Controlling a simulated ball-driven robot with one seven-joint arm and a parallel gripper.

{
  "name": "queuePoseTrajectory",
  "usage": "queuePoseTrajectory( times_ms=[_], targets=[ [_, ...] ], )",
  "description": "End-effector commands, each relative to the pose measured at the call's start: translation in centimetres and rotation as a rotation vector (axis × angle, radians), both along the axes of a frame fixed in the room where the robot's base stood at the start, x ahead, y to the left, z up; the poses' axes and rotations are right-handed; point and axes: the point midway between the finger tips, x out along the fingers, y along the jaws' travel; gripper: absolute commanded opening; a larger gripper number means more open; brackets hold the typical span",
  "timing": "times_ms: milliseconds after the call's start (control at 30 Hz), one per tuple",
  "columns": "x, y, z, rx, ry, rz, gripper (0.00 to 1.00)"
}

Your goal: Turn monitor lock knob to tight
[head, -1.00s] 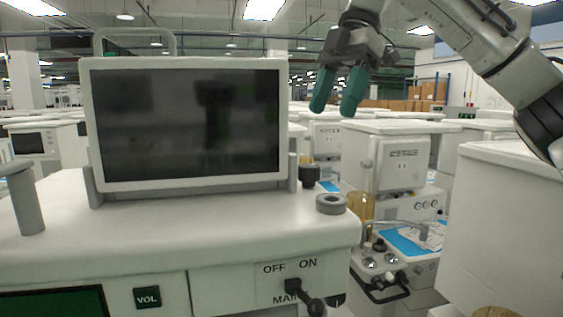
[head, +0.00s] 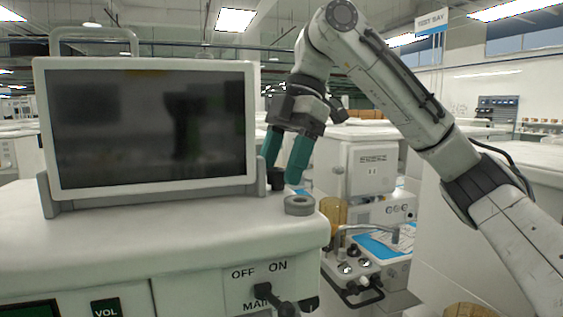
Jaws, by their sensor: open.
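The monitor (head: 150,128) stands upright in its grey bracket on the white cart top, its screen dark. A small dark knob (head: 277,181), which looks like the monitor lock knob, sits on the right side of the bracket. My gripper (head: 280,174) points downward with its two green fingers apart and nothing held between them. In the picture the fingertips lie at the knob, one on either side of its upper part. I cannot tell whether they touch it or how far in depth they are from it. The knob's upper part is partly hidden.
A grey ring (head: 299,205) lies on the cart top just right of the knob. The OFF/ON switch lever (head: 270,294) sticks out of the cart front. Another white cart (head: 362,165) with a blue mat stands behind on the right. The front of the cart top is clear.

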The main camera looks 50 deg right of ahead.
Motion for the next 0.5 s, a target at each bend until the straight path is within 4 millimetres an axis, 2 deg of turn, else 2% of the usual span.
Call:
queuePoseTrajectory(
  times_ms=[67, 500],
  targets=[
    [0.0, 0.0, 0.01, 0.0, 0.0, 0.0, 0.63],
    [0.0, -0.03, 0.03, 0.0, 0.0, 0.0, 0.21]
  ],
)
